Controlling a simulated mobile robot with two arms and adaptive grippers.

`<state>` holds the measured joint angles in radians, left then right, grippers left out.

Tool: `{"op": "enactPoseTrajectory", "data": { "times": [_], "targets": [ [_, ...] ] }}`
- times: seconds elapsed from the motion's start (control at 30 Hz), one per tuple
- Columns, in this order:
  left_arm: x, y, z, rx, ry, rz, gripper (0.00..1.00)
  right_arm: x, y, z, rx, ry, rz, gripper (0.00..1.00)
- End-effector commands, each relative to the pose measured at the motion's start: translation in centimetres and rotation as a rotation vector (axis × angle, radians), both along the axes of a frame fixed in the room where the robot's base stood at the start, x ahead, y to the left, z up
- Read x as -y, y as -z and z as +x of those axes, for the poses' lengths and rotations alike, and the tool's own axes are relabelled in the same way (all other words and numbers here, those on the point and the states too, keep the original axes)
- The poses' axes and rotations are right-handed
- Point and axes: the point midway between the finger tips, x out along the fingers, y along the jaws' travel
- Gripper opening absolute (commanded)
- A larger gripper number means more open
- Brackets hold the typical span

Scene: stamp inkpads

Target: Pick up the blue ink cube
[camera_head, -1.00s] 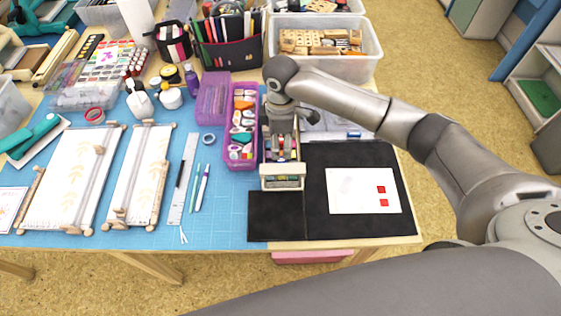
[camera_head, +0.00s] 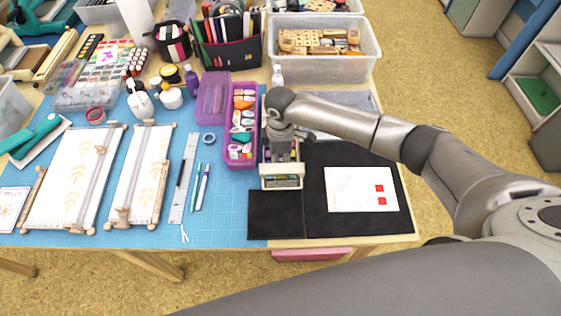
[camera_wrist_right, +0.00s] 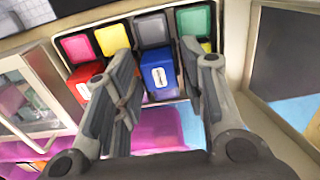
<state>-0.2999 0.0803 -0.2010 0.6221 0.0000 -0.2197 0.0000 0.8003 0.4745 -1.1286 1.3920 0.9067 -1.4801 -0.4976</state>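The blue ink cube (camera_wrist_right: 158,75) sits among other coloured ink cubes in a narrow box, in the middle of the right wrist view. A grey pad shows just beyond it. My right gripper (camera_wrist_right: 164,95) is open, with one finger on each side of the blue cube in that view. I cannot tell whether the fingers touch it. In the head view my right gripper (camera_head: 282,160) points down over the narrow box (camera_head: 282,184) and hides most of its contents, including the blue cube. My left gripper is not in view.
A purple case (camera_head: 229,160) of stamps stands close to the left of the box. A black mat (camera_head: 318,220) with a white card (camera_head: 350,185) bearing two red squares lies to the right. A clear bin (camera_head: 325,69) stands behind.

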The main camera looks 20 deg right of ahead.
Motion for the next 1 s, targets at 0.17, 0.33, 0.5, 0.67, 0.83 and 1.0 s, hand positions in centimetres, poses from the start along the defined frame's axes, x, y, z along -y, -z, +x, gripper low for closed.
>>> {"op": "enactPoseTrajectory", "data": {
  "times": [0.17, 0.33, 0.5, 0.67, 0.83, 1.0],
  "targets": [
    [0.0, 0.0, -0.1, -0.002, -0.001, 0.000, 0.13, 0.0, 0.0, 0.0, 0.000, 0.000, 0.000, 0.12],
    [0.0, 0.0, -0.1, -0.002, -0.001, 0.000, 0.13, 0.0, 0.0, 0.0, 0.000, 0.000, 0.000, 0.11],
    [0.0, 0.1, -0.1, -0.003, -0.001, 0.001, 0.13, 0.0, -0.4, 0.1, 0.002, -0.001, 0.002, 0.11],
    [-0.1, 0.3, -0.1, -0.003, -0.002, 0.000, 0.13, -0.1, -2.7, 0.2, 0.005, -0.002, 0.003, 0.11],
    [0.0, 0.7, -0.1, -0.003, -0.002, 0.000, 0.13, -0.1, -6.2, 0.2, 0.005, -0.001, 0.003, 0.11],
    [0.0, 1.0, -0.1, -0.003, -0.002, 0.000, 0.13, 0.0, -8.9, 0.1, 0.002, 0.000, 0.001, 0.11]
  ]
}}
